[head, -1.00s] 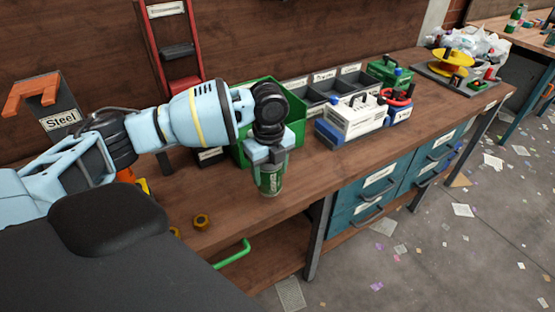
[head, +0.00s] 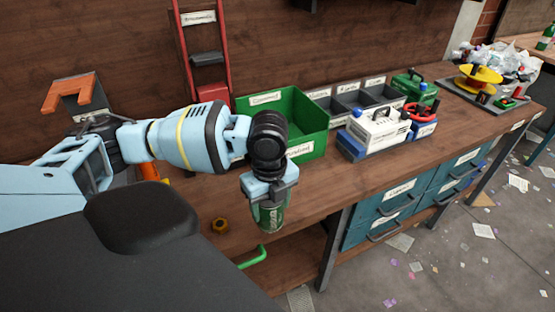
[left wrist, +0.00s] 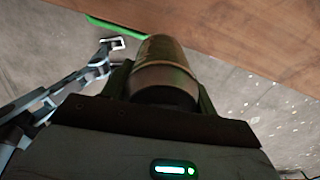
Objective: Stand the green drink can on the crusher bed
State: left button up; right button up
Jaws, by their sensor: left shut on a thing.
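The green drink can (head: 270,217) is upright in the jaws of my left gripper (head: 269,190), at the bench's front edge. The gripper is shut on it from above and covers its upper part. In the left wrist view the can (left wrist: 165,65) sits between the fingers, with floor and the bench edge beyond. A red upright frame (head: 225,50) with a grey crossbar stands at the back of the bench. Its lower part is partly hidden by my left arm. My right gripper is not in view.
A green open bin (head: 318,128) stands behind the gripper. A white and blue case (head: 375,133) and grey trays (head: 343,98) are to its right. The bench (head: 345,185) is clear right of the can.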

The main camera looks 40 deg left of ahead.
pick_arm(q)
jog(key=s+d+r+n, duration=0.1)
jog(key=d+n, duration=0.4)
jog(key=n, duration=0.5)
jog(key=s+d+r+n, duration=0.2)
jog(key=d+n, duration=0.2)
jog(key=n, duration=0.7)
jog(key=shift+d+r, duration=0.35)
jog(key=shift+d, duration=0.05)
jog(key=shift+s, duration=0.1)
